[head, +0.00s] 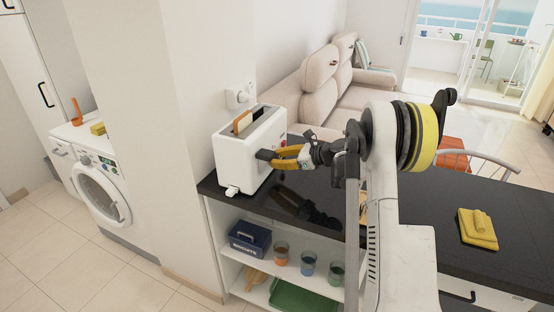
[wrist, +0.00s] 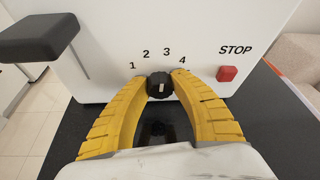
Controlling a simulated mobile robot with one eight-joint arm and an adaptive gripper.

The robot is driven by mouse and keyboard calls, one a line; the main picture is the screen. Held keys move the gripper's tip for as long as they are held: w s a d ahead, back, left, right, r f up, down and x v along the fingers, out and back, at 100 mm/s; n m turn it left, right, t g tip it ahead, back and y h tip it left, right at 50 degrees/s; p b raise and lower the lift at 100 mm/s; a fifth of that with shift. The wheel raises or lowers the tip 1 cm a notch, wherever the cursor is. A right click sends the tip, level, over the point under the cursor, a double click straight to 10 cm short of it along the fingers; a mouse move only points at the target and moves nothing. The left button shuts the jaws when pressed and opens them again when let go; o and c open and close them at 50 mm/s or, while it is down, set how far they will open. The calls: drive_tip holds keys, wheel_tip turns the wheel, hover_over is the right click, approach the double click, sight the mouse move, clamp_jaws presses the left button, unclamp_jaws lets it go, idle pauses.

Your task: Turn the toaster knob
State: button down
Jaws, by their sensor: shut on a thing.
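The white toaster (head: 239,151) stands on the black counter with bread in its top slot. In the wrist view its front face (wrist: 200,40) fills the upper part. The black knob (wrist: 160,85) sits low on that face under the numbers 1 to 4, with a pale mark on it pointing roughly up. My gripper (wrist: 161,82) is shut on the knob, one yellow finger at each side. In the head view my gripper (head: 274,158) reaches the toaster's front from the right, hiding the knob.
A black lever (wrist: 40,38) juts out left of the knob, and a red STOP button (wrist: 227,73) is to its right. The black counter (head: 425,215) holds a folded yellow cloth (head: 478,230). Shelves below hold a blue box (head: 250,238) and cups.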

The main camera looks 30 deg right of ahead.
drive_tip(key=shift+n+t+h+b, duration=0.55)
drive_tip(key=shift+n+t+h, duration=0.3)
drive_tip(key=shift+n, duration=0.95)
drive_tip(key=c, duration=1.1)
unclamp_jaws()
drive_tip(key=v, duration=1.2)
drive_tip(key=shift+s+f, duration=0.1)
drive_tip(key=shift+f, duration=0.05)
